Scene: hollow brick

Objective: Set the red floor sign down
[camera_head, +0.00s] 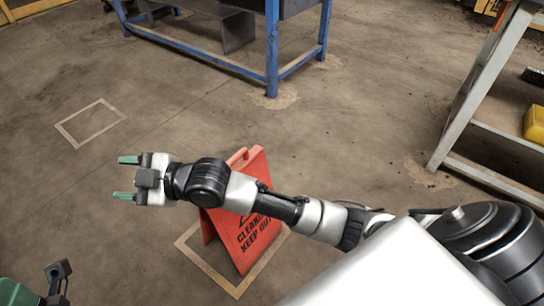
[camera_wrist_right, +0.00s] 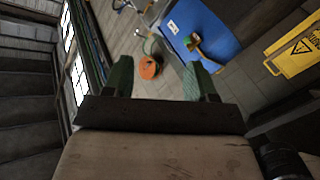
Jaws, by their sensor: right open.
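The red floor sign (camera_head: 249,246) stands upright on the floor as an A-frame, its lettered panel facing me. It stands within a pale taped outline (camera_head: 213,280), as far as the view shows. My right forearm crosses in front of it and hides part of its upper half. My right gripper (camera_head: 125,178) is open and empty, left of the sign and apart from it. Its green fingers also show in the right wrist view (camera_wrist_right: 161,82), with nothing between them. At the lower left edge, a green and dark part (camera_head: 55,283) may belong to my left gripper; its jaws cannot be made out.
A second taped outline (camera_head: 90,123) on the floor at left is empty. A blue-legged table (camera_head: 271,50) stands at the back. A grey-framed rack (camera_head: 480,82) with a yellow container (camera_head: 535,124) stands at right. Open floor lies between them. The right wrist view shows a blue bin (camera_wrist_right: 206,32) and a yellow sign (camera_wrist_right: 296,50).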

